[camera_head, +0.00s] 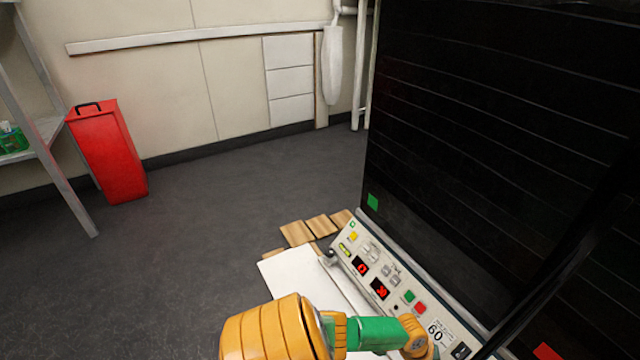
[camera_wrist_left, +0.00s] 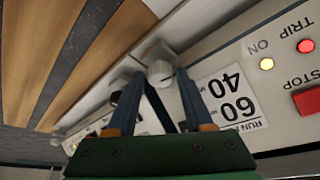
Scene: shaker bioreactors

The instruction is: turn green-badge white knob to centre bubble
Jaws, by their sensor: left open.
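A white knob (camera_wrist_left: 160,70) sits on the machine's pale front edge in the left wrist view. My left gripper (camera_wrist_left: 158,78) is open, with its dark fingers on either side of this knob; I cannot tell whether they touch it. No green badge shows beside that knob. In the head view a green badge (camera_head: 372,201) is on the dark machine, above the far end of the control panel (camera_head: 350,228). A small yellow-green strip (camera_head: 345,250) there may be the bubble level; no bubble can be made out. The left gripper's fingers are outside the head view.
The panel has red displays (camera_head: 379,289), buttons and a 40/60 label (camera_wrist_left: 232,95). Open floor (camera_head: 220,215) is left, with a red bin (camera_head: 106,150).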

